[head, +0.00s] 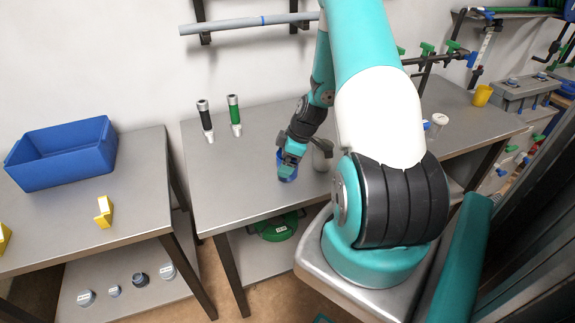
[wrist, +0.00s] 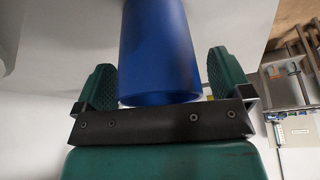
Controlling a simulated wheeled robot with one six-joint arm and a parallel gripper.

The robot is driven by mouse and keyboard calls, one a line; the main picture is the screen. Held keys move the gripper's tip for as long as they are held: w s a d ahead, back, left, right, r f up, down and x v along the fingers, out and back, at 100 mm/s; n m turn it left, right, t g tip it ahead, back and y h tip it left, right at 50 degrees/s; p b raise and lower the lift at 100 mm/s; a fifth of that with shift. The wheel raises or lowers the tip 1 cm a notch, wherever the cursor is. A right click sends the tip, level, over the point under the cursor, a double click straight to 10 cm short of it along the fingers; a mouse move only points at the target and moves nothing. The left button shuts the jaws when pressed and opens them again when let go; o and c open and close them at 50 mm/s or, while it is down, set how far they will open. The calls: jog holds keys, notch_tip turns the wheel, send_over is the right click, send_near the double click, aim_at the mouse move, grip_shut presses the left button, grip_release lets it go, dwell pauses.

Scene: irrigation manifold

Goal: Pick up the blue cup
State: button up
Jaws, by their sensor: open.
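The blue cup (wrist: 158,50) is large in the wrist view, between the two green fingers of my gripper (wrist: 158,85). A gap shows between the cup and the left finger, and a small one on the right. In the head view the blue cup (head: 288,176) is on the grey middle table, mostly covered by my gripper (head: 290,166). My gripper is open around the cup. I cannot tell whether either finger touches it.
A grey cylinder (head: 322,158) stands just right of my gripper. Black (head: 205,118) and green (head: 234,112) handled items stand at the table's back. A blue bin (head: 62,155) and a yellow block (head: 104,212) are on the left table. A yellow cup (head: 482,95) stands at the right.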

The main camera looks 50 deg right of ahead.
jog(key=c, duration=1)
jog(key=shift+r, duration=0.1)
